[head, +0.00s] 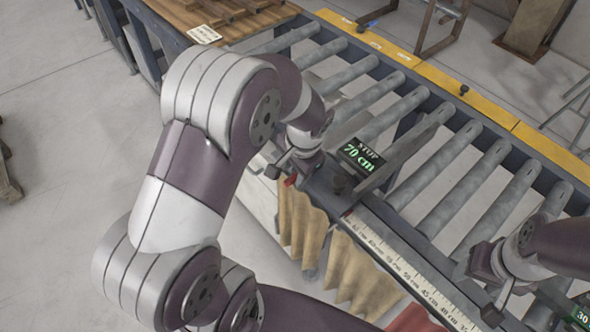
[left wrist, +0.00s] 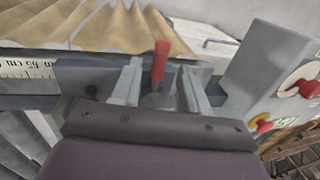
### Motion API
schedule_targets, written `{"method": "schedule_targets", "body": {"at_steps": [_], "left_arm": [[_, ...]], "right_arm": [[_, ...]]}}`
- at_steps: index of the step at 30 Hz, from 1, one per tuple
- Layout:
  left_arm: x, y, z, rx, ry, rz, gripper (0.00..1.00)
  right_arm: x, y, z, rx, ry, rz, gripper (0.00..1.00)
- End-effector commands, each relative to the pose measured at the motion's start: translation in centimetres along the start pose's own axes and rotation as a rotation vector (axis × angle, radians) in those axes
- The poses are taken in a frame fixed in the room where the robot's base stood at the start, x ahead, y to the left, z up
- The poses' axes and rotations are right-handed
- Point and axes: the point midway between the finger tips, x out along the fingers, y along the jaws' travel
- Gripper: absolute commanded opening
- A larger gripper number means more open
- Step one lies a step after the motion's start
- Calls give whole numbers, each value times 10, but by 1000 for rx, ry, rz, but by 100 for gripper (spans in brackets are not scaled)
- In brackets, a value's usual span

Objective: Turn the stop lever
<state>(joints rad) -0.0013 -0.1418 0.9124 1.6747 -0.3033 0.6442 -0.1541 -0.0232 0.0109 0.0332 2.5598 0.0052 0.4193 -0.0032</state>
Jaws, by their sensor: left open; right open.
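The stop lever has a red handle (left wrist: 160,60) and stands upright in the left wrist view, between the two spread fingers of my left gripper (left wrist: 162,88). The fingers are apart on either side of it, with no clear contact. In the head view my left gripper (head: 287,165) is beside the stop carriage, and a small red bit (head: 290,181) shows below it; most of the lever is hidden. The grey stop plate (head: 415,143) lies across the rollers. My right gripper (head: 496,297) is open at the lower right, away from the lever.
A measuring scale (head: 405,270) runs along the near rail of the roller conveyor (head: 450,185). Tan pleated bellows (head: 303,228) hang below the rail. In the left wrist view, a grey panel with red knobs (left wrist: 301,80) stands to the right. Open floor lies at left.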

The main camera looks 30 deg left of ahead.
Motion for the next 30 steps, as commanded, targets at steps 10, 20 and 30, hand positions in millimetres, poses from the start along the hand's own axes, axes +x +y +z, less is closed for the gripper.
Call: {"method": "schedule_targets", "body": {"at_steps": [10, 20, 30], "left_arm": [[22, 0, 0, -1, 1, 0, 44], [22, 0, 0, -1, 1, 0, 0], [22, -9, -12, 49, 10, -1, 0]], "right_arm": [[-2, 0, 0, 0, 0, 0, 60], [-2, 0, 0, 0, 0, 0, 60], [-8, 0, -1, 0, 0, 0, 60]]}}
